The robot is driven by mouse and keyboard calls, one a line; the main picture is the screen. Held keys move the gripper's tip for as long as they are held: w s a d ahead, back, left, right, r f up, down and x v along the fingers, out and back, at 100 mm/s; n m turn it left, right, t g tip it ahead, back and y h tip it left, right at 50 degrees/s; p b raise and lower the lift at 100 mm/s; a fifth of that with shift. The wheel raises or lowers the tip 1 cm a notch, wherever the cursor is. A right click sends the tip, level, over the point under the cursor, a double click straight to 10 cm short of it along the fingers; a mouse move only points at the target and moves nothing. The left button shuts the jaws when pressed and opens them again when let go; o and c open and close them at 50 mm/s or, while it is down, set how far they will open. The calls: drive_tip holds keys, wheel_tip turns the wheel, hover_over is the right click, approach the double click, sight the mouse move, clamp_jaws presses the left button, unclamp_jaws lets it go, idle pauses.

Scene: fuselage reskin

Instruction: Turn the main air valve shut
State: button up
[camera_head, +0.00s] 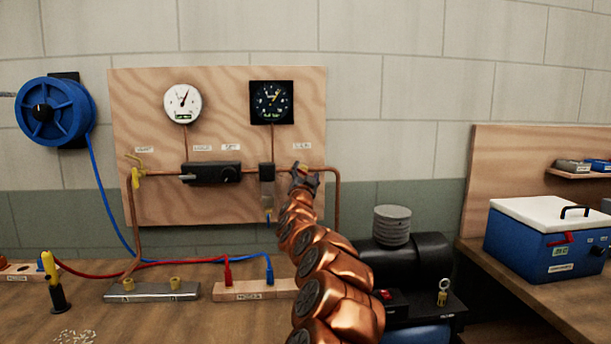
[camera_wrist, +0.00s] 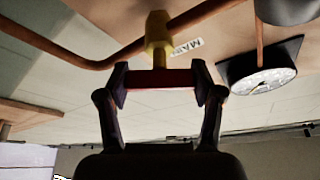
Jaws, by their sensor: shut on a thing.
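The main air valve shows in the wrist view as a yellow body (camera_wrist: 158,34) on the copper pipe, with a red handle (camera_wrist: 160,78) across its stem. A partly covered label beside it seems to read "MAIN". My gripper (camera_wrist: 161,85) has a finger at each end of the red handle and is shut on it. In the head view my gripper (camera_head: 304,178) is at the right part of the wooden board, at the copper pipe, and hides most of the valve. The handle's exact angle cannot be told from there.
The wooden board (camera_head: 145,98) carries a white gauge (camera_head: 182,103), a black gauge (camera_head: 271,101), a black regulator block (camera_head: 212,173) and another yellow valve (camera_head: 137,175) at left. A black compressor (camera_head: 415,262) stands right of my arm. A blue cooler (camera_head: 545,243) is farther right.

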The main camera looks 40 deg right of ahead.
drive_tip(key=m, duration=0.1)
drive_tip(key=m+g+p, duration=0.1)
drive_tip(key=m, duration=0.2)
drive_tip(key=shift+r+g, duration=0.25)
drive_tip(key=shift+g, duration=0.05)
drive_tip(key=m+g+p, duration=0.2)
drive_tip(key=m+p, duration=0.1)
drive_tip(key=m, duration=0.1)
drive_tip(key=m+g+p, duration=0.1)
drive_tip(key=m+p, duration=0.1)
drive_tip(key=m, duration=0.1)
drive_tip(key=shift+p, duration=0.3)
drive_tip(key=shift+f+m+y+p, duration=0.25)
drive_tip(key=shift+m+y+p, duration=0.35)
drive_tip(key=shift+m, duration=0.4)
drive_tip(key=shift+d+f, duration=0.1)
drive_tip(key=shift+f, duration=0.05)
drive_tip(key=o, duration=1.2)
drive_tip(key=shift+c, duration=0.2)
drive_tip(key=shift+s, duration=0.2)
